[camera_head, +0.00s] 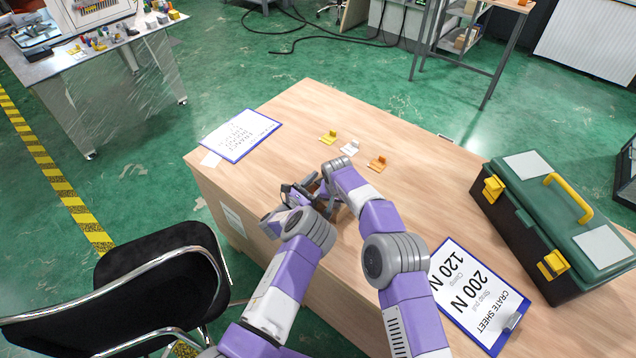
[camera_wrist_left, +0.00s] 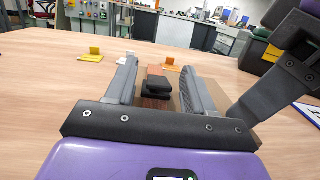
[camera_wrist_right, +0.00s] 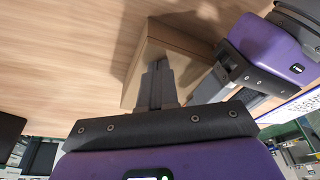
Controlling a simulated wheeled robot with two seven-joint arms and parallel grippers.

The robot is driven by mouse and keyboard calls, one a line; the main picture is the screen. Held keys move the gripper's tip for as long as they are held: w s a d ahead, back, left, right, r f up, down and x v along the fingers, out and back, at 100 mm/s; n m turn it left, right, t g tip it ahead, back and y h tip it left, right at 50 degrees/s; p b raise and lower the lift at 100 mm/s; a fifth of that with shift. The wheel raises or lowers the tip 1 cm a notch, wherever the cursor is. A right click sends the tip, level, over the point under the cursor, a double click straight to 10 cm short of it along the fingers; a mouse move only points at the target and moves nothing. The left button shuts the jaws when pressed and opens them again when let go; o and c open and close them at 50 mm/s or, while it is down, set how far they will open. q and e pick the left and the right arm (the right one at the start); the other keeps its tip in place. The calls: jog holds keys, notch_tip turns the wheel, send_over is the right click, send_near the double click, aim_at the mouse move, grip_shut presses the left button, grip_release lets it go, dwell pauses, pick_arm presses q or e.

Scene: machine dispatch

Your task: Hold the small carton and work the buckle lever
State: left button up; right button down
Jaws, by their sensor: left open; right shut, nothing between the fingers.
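The small carton (camera_wrist_right: 178,50) is a brown box on the wooden table, and my arms hide most of it in the head view. In the left wrist view, a black buckle (camera_wrist_left: 156,84) on a reddish-brown strap shows between the fingers of my left gripper (camera_wrist_left: 158,66). That gripper is open around the buckle area; I cannot tell whether its fingers touch the carton. My right gripper (camera_wrist_right: 158,68) is shut and empty, with its fingertips at the carton's side in the right wrist view. Whether they touch it is unclear. The lever's position is too small to make out.
Yellow (camera_head: 328,138), white (camera_head: 349,148) and orange (camera_head: 377,164) small brackets stand behind the grippers. A clipboard (camera_head: 240,134) lies at the far left corner. A crate sheet clipboard (camera_head: 478,296) and a green toolbox (camera_head: 540,190) occupy the right. The table between is clear.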

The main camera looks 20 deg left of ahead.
pick_arm(q)
jog(key=v, duration=1.1)
jog(key=shift+a, duration=0.2)
jog(key=shift+s, duration=0.55)
jog(key=shift+c, duration=0.3)
